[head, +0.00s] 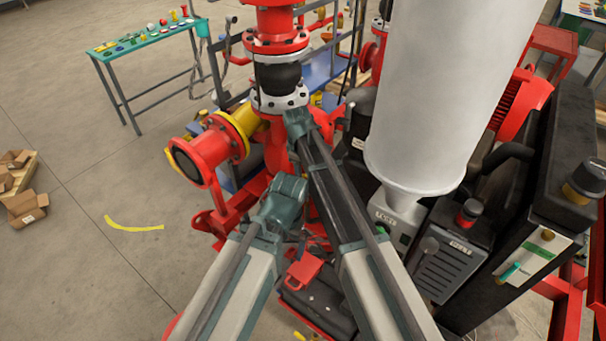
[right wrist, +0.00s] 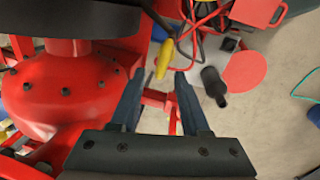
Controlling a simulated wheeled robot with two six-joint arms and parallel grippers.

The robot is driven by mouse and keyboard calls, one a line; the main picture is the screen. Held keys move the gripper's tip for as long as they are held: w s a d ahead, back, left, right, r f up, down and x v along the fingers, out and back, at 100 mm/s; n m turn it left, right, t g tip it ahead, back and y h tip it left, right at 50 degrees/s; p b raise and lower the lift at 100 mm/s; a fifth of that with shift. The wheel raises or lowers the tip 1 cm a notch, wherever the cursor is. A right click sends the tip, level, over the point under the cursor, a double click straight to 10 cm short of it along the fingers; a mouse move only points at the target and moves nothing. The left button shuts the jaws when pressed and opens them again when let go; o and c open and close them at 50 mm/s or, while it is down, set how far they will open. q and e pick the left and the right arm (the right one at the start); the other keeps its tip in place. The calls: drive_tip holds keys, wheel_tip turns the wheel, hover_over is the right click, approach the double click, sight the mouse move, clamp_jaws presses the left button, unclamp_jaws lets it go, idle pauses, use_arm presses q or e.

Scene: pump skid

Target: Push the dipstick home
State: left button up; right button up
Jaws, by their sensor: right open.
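A yellow handle-like piece (right wrist: 165,58), which looks like the dipstick's grip, shows in the right wrist view. It is just beyond the fingertips of my right gripper (right wrist: 159,76), between the lines of the two fingers. The fingers are apart, and nothing shows clamped between them. I cannot tell how far the piece is inserted. In the head view my right gripper (head: 340,118) is small beside the red pump piping, and I cannot pick out the dipstick there. My left gripper (head: 299,240) is mostly hidden by its own wrist, low in front of the skid.
A red pump casing (right wrist: 62,95) is close on the left of my right gripper. A large white cylinder (head: 445,90) and a black engine block (head: 545,170) crowd the right side. A teal bench (head: 140,42) stands back left.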

clamp_jaws()
idle(1.4)
